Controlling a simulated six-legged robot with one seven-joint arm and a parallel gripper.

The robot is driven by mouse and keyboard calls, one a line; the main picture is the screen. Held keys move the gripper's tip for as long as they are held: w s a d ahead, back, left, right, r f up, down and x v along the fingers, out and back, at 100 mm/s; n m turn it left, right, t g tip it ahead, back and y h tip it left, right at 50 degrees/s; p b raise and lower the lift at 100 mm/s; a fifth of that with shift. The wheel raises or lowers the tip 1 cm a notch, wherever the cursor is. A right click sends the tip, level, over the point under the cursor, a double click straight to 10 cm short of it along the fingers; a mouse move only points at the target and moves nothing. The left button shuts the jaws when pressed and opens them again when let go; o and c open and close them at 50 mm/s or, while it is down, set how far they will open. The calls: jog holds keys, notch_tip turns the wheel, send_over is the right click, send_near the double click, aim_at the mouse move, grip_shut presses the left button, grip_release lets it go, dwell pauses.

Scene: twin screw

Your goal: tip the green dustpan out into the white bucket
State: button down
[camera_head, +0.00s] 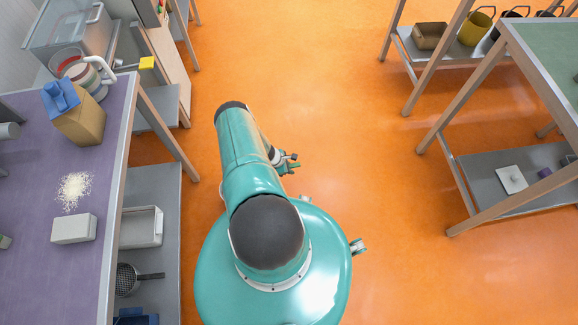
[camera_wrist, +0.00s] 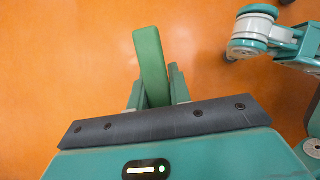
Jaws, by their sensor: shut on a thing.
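My gripper (camera_wrist: 157,84) is shut on a flat green bar in the wrist view, which looks like the handle of the green dustpan (camera_wrist: 150,58). The bar sticks out past the fingers over bare orange floor. The pan part does not show, so I cannot tell whether anything lies in it. I cannot make out a white bucket for certain in either view.
On the left, a purple table (camera_head: 30,190) bears a pale grain pile (camera_head: 74,188), a white block (camera_head: 74,228) and a cardboard box (camera_head: 82,125). A pale tub (camera_head: 142,227) is on its lower shelf. A yellow pot (camera_head: 474,28) stands far right. Middle floor is clear.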

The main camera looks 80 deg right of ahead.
jog(key=shift+w+a+r+g+h, duration=0.1)
jog(key=shift+w+r+g+h, duration=0.2)
jog(key=shift+r, duration=0.4)
jog(key=shift+w+a+r+g+h, duration=0.1)
jog(key=shift+r+g, duration=0.25)
jog(key=shift+r, duration=0.3)
jog(key=shift+w+a+r+g+h, duration=0.1)
jog(key=shift+w+r+g, duration=0.2)
jog(key=shift+r, duration=0.4)
jog(key=shift+w+a+r+g+h, duration=0.15)
jog(key=shift+w+r+g, duration=0.2)
jog(key=shift+r, duration=0.35)
jog(key=shift+w+a+r+g+h, duration=0.1)
jog(key=shift+w+r+g+h, duration=0.2)
jog(key=shift+r, duration=0.35)
jog(key=shift+w+a+r+g+h, duration=0.15)
jog(key=shift+w+r+g, duration=0.2)
jog(key=shift+r, duration=0.35)
jog(key=shift+s, duration=0.1)
jog(key=shift+r, duration=0.1)
jog(key=shift+w+a+r+g+h, duration=0.2)
jog(key=shift+w+a+r+g, duration=0.15)
jog(key=shift+w+r+g, duration=0.35)
jog(key=shift+w+a+r+g+h, duration=0.2)
jog(key=shift+w+a+r+g, duration=0.2)
jog(key=shift+w+r, duration=0.4)
jog(key=shift+r, duration=0.1)
